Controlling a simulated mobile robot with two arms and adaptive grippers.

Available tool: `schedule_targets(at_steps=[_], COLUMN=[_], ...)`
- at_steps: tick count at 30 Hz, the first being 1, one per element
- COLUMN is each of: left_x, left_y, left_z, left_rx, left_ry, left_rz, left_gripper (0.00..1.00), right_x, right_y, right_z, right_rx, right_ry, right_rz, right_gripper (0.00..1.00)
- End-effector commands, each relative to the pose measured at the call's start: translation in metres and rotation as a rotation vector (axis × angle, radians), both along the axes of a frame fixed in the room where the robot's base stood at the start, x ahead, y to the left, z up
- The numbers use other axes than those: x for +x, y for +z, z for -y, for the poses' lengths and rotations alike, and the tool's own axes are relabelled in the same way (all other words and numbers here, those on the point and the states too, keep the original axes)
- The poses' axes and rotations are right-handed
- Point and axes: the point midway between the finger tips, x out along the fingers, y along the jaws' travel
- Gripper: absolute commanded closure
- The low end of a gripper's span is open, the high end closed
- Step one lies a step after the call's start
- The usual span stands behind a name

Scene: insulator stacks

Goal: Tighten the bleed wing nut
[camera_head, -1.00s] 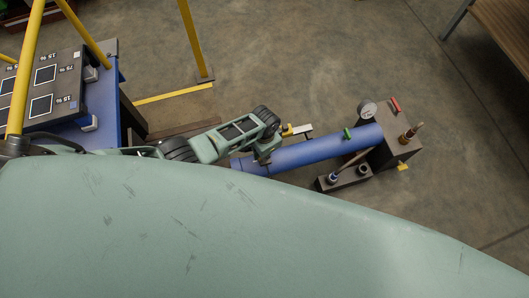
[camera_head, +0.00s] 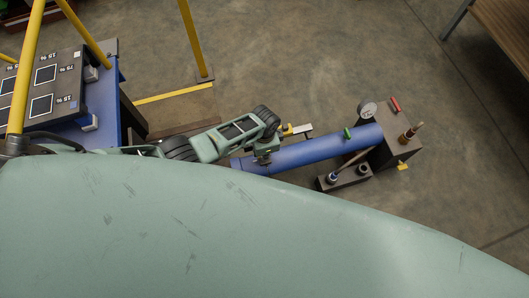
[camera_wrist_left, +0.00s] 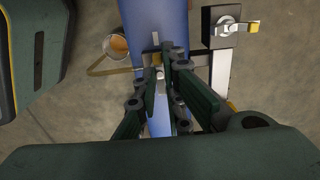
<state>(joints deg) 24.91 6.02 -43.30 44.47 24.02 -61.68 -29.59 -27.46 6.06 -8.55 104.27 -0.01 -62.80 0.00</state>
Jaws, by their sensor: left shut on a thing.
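The blue pipe (camera_head: 315,151) of the rig lies across the floor in the head view; it also runs down the middle of the left wrist view (camera_wrist_left: 155,18). My left gripper (camera_head: 263,158) is over the pipe's near left end. In the left wrist view my left gripper's fingers (camera_wrist_left: 162,64) are closed together over the bleed fitting, shut on a small pale metal piece, the wing nut (camera_wrist_left: 160,73), mostly hidden between them. A thin brass bleed tube (camera_wrist_left: 98,70) bends from there to a cup (camera_wrist_left: 116,46) with amber liquid. My right gripper is out of view.
A valve with a yellow-tipped lever (camera_wrist_left: 252,28) sits right of the pipe. A gauge (camera_head: 367,109), a green handle (camera_head: 347,133) and a red handle (camera_head: 395,104) stand by the dark block (camera_head: 397,148). A blue bench (camera_head: 103,100) is at left.

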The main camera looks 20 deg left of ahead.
Motion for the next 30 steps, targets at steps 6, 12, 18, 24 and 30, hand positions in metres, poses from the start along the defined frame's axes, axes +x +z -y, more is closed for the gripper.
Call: schedule_targets(at_steps=[6, 12, 18, 24, 30], left_x=[0.0, 0.0, 0.0, 0.001, 0.0], left_y=[0.0, 0.0, 0.0, 0.009, 0.034], left_z=[0.001, 0.001, 0.0, 0.0, 0.0], left_rx=[-0.001, 0.0, 0.0, -0.001, -0.001], left_ry=[-0.002, -0.001, 0.0, -0.001, -0.002], left_rz=[0.001, 0.0, 0.0, 0.002, 0.003], left_gripper=[0.82, 0.73, 0.73, 0.73, 0.73], right_x=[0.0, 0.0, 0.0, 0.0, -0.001], right_y=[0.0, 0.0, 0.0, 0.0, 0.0], right_z=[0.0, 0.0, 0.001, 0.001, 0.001], right_rx=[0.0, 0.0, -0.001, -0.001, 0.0], right_ry=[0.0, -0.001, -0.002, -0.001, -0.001], right_rz=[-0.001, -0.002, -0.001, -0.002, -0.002], right_gripper=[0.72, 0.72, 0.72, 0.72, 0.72])
